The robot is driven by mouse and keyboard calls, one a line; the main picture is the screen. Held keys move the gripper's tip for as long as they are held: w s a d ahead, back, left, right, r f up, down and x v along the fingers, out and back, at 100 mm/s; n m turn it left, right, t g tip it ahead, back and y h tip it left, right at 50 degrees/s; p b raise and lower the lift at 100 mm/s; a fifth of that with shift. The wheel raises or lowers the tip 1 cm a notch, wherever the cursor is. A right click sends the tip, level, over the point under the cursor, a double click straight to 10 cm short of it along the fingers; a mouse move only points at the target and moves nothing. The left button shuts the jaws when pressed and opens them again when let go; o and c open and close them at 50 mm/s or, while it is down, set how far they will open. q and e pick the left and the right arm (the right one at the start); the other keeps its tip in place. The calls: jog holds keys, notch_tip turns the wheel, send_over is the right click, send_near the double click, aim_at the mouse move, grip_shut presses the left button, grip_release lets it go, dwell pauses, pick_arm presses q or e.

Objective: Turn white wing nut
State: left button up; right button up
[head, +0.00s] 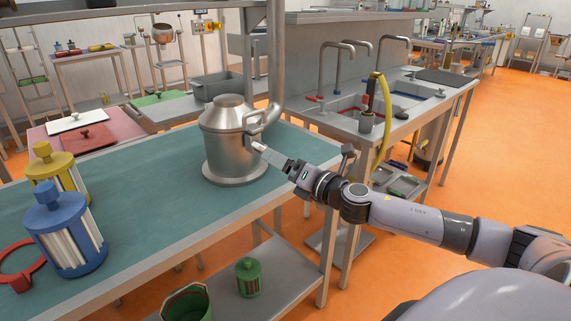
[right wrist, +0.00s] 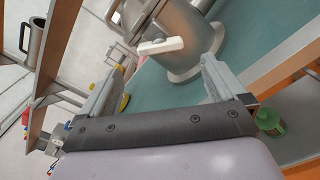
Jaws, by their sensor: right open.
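The white wing nut (right wrist: 162,45) shows in the right wrist view as a pale bar on the side of a shiny metal vessel (right wrist: 178,22). In the head view the vessel (head: 228,135) stands upright on a green-topped table. My right gripper (right wrist: 160,78) is open and empty, its two fingers apart with the wing nut ahead of the gap. No contact shows in the wrist view. In the head view the right gripper (head: 276,158) is at the vessel's right side; the wing nut there is hard to tell from the fingertips. My left gripper is not in view.
A blue canister (head: 64,232), a yellow canister (head: 57,170) and a red ring (head: 20,264) are on the table's left part. A thick metal pipe (head: 275,80) rises beside the vessel. A sink bench (head: 397,100) stands behind my right arm.

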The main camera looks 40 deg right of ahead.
aim_at(262, 149)
jog(key=shift+w+a+r+m+b, duration=0.1)
jog(key=shift+w+m+b, duration=1.8)
jog(key=shift+m, duration=4.05)
jog(key=shift+w+m+b, duration=0.8)
jog(key=shift+m+b, duration=2.05)
jog(key=shift+m, duration=3.15)
jog(key=shift+w+a+r+m+b, duration=0.1)
jog(key=shift+w+m+b, duration=1.8)
jog(key=shift+m, duration=4.05)
jog(key=shift+s+b, duration=0.5)
jog(key=shift+s, duration=0.05)
